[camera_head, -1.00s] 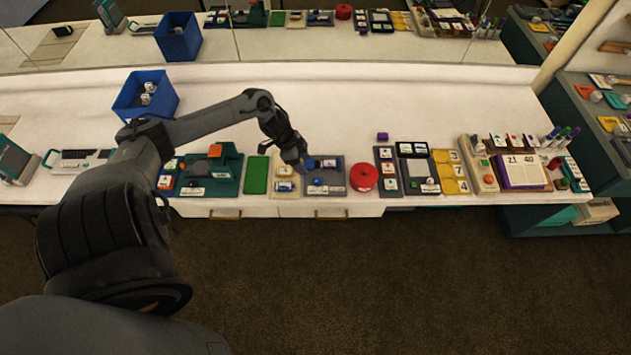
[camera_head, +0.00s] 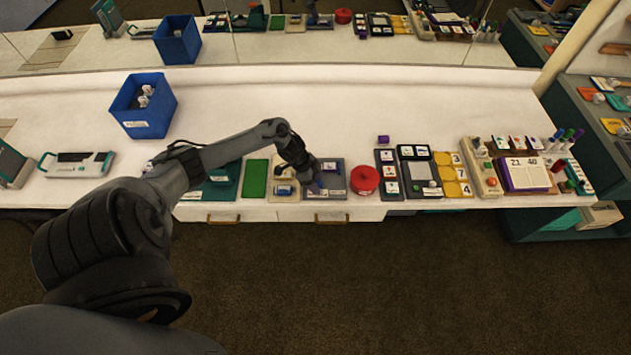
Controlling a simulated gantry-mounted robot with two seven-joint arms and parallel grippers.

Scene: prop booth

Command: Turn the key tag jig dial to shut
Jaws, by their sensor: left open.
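A grey board (camera_head: 336,182), which looks like the key tag jig, lies near the front edge of the white counter. A blue and white piece shows at its upper part and a white label along its front. My left gripper (camera_head: 314,187) is open and points down over the left half of this board. It hides the blue knob-like part there, so I cannot tell how the dial is turned or whether the fingers touch it. My right gripper is not in view.
A beige board (camera_head: 283,197) with a blue item lies just left of the jig, and a green pad (camera_head: 256,178) beyond it. A round red container (camera_head: 365,180) stands close on the right. A blue bin (camera_head: 146,106) stands further back. The counter's back middle is clear.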

